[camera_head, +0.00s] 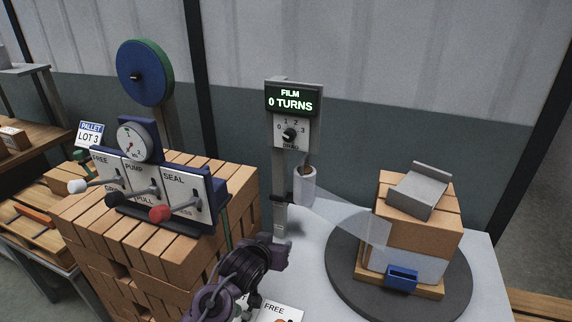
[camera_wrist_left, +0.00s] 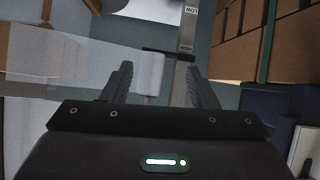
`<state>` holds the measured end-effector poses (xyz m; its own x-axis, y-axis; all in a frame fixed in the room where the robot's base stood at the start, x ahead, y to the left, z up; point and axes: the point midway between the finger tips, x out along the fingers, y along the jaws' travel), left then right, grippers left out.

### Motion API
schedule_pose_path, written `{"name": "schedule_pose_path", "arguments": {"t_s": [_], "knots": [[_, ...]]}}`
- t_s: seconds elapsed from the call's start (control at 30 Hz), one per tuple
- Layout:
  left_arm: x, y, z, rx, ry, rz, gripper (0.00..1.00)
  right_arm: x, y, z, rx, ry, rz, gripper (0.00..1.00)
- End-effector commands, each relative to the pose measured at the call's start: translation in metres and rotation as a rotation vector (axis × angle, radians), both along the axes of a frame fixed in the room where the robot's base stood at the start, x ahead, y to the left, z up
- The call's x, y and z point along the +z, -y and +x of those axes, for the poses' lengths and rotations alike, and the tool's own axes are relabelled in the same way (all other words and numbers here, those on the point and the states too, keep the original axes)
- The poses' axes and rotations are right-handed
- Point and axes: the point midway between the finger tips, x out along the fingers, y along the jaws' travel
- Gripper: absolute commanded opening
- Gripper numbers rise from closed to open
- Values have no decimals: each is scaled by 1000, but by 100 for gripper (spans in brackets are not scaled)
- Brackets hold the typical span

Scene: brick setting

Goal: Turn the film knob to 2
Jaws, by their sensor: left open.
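The film knob (camera_head: 289,134) is a small dark knob on a white dial plate marked 0, 1, 2, 3, on a grey post. Its pointer is too small to read surely. The green-lit display (camera_head: 291,99) above it reads "FILM 0 TURNS". My left gripper (camera_head: 266,251) is below the knob and left of the post's foot, apart from the knob. In the left wrist view its open fingers (camera_wrist_left: 160,85) show with nothing gripped; the white film roll (camera_wrist_left: 149,72) and the post (camera_wrist_left: 187,45) appear beyond them. My right gripper is in neither view.
The film roll (camera_head: 304,186) hangs on the post below the dial, with film stretched to a wrapped brick stack (camera_head: 417,235) on a round dark turntable (camera_head: 343,290). At left, a lever panel (camera_head: 137,185) with a gauge stands by stacked bricks (camera_head: 90,235).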

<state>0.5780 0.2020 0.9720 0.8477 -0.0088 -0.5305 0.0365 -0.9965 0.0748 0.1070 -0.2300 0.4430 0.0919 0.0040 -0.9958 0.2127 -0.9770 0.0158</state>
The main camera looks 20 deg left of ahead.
Motion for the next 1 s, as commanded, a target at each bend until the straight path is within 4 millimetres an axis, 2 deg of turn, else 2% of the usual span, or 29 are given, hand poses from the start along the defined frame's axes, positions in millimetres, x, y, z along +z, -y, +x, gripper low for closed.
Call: {"name": "schedule_pose_path", "arguments": {"t_s": [0.03,0.13,0.2,0.33,0.4,0.5,1.0], "knots": [[31,-6,29,13,99,-17,53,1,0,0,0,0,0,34],[89,-16,73,30,282,-76,53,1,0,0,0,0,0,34],[124,-23,95,32,385,-112,53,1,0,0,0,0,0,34],[170,-32,117,29,510,-161,53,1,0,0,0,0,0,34],[182,-34,122,26,542,-174,53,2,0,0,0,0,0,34],[189,-35,129,25,558,-182,53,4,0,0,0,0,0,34],[189,-32,191,27,555,-183,53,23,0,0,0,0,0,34]]}}
